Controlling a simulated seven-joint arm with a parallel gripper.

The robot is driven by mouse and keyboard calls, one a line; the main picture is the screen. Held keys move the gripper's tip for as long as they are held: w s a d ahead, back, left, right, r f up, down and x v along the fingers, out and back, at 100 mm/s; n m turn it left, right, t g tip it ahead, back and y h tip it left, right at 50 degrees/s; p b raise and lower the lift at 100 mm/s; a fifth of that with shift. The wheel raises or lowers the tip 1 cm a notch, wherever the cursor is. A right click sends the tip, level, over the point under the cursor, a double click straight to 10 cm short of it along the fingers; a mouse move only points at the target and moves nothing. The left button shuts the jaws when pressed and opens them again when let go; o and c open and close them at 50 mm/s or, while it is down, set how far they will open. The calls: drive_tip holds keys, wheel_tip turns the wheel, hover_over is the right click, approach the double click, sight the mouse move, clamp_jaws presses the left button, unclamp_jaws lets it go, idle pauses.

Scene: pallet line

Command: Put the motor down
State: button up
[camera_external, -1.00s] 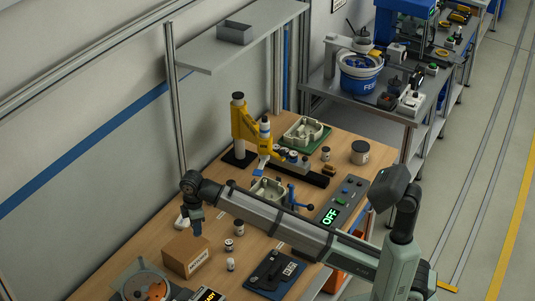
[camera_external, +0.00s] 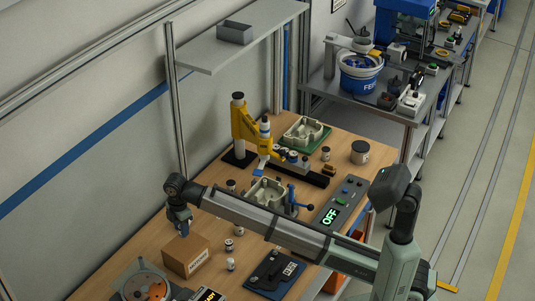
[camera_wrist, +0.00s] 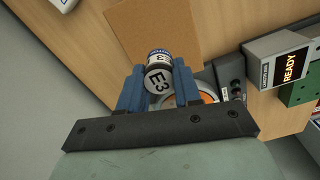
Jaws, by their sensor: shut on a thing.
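My gripper (camera_external: 182,228) hangs just above the cardboard box (camera_external: 187,256) in the external view. The tan top of the box (camera_wrist: 150,25) lies beyond the motor. The gap between motor and box is hard to judge. In the external view the held motor is too small to make out.
Several small cylinders stand right of the box, one of them near its edge (camera_external: 231,265). A round orange dial device (camera_external: 147,285) and a "READY" display (camera_wrist: 290,64) are close by. A blue-black plate (camera_external: 275,274) and a grey fixture (camera_external: 270,192) stand farther right.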

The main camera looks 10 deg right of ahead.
drive_tip(key=shift+f, duration=2.45)
drive_tip(key=shift+f, duration=0.2)
drive_tip(key=o, duration=1.1)
wheel_tip(320, 180, up, 12)
drive_tip(key=shift+f, duration=0.2)
drive_tip(key=shift+r, duration=0.4)
drive_tip(key=shift+o, duration=0.3)
